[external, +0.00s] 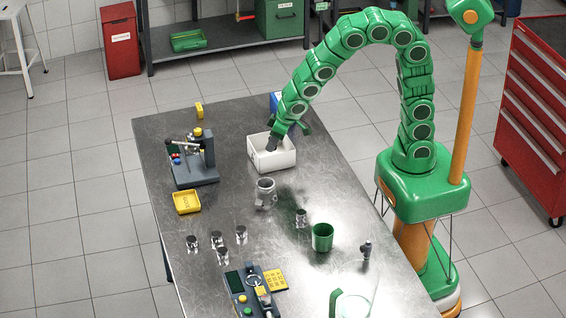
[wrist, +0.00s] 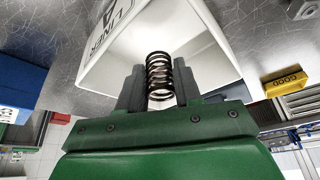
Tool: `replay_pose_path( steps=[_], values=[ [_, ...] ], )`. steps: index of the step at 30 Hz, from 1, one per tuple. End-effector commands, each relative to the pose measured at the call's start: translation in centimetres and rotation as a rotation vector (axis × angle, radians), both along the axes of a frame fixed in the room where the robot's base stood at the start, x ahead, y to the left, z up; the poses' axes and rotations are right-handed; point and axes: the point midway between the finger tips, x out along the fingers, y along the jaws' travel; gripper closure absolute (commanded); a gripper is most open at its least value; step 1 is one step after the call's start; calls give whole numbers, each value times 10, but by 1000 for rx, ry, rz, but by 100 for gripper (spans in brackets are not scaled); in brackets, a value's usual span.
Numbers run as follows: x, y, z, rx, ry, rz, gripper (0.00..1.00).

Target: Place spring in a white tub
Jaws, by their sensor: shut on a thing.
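A dark coil spring (wrist: 159,76) is held between the two grey fingers of my gripper (wrist: 158,88). The fingers are shut on the spring's sides in the wrist view. The white tub (external: 284,158) stands on the metal table, and in the external view my gripper (external: 272,142) reaches down into or just over its opening. In the wrist view the spring shows against the tub's (wrist: 205,62) pale inside, with lettering on one wall. I cannot tell whether the spring touches the tub's floor. The spring is hidden in the external view.
A blue box (external: 276,100) stands close behind the tub. A grey cylindrical part (external: 265,192) and a green cup (external: 322,237) are nearer the front. A yellow tray (external: 187,202) and a test stand (external: 194,165) are to the left. Several metal cylinders stand front left.

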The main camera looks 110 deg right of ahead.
Motion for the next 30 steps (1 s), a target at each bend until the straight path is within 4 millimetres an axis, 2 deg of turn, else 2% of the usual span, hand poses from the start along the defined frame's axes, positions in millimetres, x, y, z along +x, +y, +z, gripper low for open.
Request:
replay_pose_path(
  steps=[7, 15, 27, 28, 30],
  values=[
    [6, -1, -8, 1, 1, 0, 100],
    [5, -1, -37, 1, 1, 0, 100],
    [6, -1, -40, 1, -1, -1, 100],
    [6, -1, -40, 1, -1, -1, 63],
    [6, -1, -40, 1, -1, -1, 52]
  ],
)
